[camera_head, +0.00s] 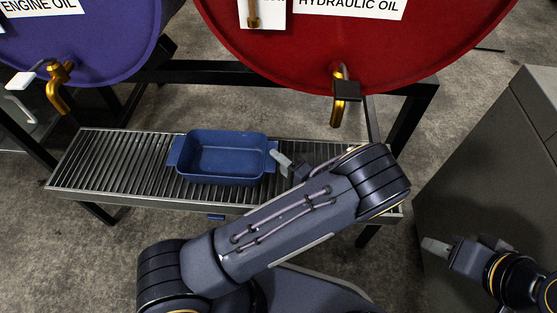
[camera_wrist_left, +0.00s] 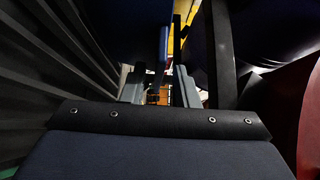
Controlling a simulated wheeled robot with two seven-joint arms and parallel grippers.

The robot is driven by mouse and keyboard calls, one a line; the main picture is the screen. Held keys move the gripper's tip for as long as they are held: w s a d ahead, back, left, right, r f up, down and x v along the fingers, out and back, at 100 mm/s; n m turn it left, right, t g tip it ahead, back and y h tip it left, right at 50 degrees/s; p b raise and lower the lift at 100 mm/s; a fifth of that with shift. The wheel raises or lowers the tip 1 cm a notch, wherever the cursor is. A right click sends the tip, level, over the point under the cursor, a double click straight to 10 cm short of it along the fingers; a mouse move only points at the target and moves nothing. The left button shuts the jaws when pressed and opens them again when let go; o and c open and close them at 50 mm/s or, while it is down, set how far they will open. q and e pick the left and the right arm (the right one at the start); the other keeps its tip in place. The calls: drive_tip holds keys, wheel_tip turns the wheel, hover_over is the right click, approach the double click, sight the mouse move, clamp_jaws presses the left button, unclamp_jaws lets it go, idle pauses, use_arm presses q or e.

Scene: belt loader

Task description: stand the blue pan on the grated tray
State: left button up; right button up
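My left gripper (camera_head: 279,157) is at the pan's right handle. In the left wrist view its two fingers (camera_wrist_left: 160,82) are apart, with a narrow blue piece (camera_wrist_left: 163,46), seemingly the handle, just beyond or between the tips. I cannot tell if they touch. My right gripper (camera_head: 436,248) is low at the right, far from the pan; its finger gap is unclear.
A purple drum (camera_head: 85,35) and a red drum (camera_head: 300,45) with brass taps stand behind the tray on a black frame (camera_head: 215,72). A grey cabinet (camera_head: 475,165) is at the right. The tray's left end is clear; my left arm covers part of its right end.

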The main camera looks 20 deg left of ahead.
use_arm(q)
drive_tip(key=shift+r, duration=0.15)
drive_tip(key=p+v, duration=0.3)
drive_tip(key=v, duration=0.9)
idle(0.4)
